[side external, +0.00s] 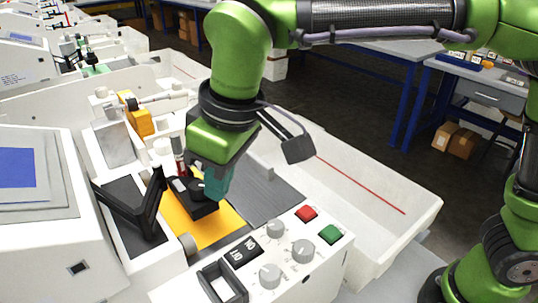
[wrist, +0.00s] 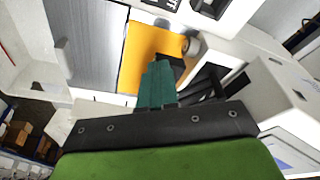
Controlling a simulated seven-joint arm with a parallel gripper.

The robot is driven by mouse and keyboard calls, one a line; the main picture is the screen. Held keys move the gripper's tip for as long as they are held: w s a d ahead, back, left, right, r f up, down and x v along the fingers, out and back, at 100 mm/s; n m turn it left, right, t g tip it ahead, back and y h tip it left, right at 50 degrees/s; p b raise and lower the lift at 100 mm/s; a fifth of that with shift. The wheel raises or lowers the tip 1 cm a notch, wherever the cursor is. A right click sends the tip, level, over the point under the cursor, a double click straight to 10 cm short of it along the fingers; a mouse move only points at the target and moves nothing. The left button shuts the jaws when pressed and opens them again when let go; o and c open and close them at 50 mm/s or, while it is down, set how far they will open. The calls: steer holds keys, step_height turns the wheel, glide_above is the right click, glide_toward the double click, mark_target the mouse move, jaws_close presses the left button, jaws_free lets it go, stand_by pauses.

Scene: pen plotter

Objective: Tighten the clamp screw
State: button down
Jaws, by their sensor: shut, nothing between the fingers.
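A black block (side external: 198,203), which looks like the pen holder, sits over the yellow sheet (side external: 216,232). A small dark round knob on it, apparently the clamp screw (side external: 197,188), is partly hidden by my gripper. My gripper (side external: 212,196) points down with its teal fingers closed together, right beside the knob; I cannot tell if they touch it. A slim pen-like part with red on it (side external: 179,158) stands behind the block. In the wrist view, the closed fingers (wrist: 158,66) cover most of the black block (wrist: 173,66), and the screw is hidden.
A control panel with several grey knobs, a red button (side external: 306,213) and a green button (side external: 329,234) lies in front. A black angled bracket (side external: 148,207) stands at left. An orange block (side external: 136,114) is behind.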

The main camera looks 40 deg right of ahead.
steer(key=w+v, duration=0.1)
steer(key=v, duration=0.4)
steer(key=shift+s+r, duration=0.3)
steer(key=shift+r, duration=0.25)
steer(key=shift+w+a, duration=0.1)
steer(key=s+d+f+m+t, duration=0.1)
steer(key=s+d+f+m, duration=0.1)
steer(key=d, duration=0.7)
steer(key=s+d+f+m+t, duration=0.2)
steer(key=s+d+f+m, duration=0.1)
steer(key=d, duration=0.7)
steer(key=s+d+f+m+t, duration=0.1)
steer(key=s+d+f+m, duration=0.1)
steer(key=d+f+m, duration=0.3)
steer(key=d, duration=0.4)
steer(key=shift+s+d+t+y, duration=0.25)
steer(key=shift+d+t+y, duration=0.05)
steer(key=shift+d+t, duration=0.1)
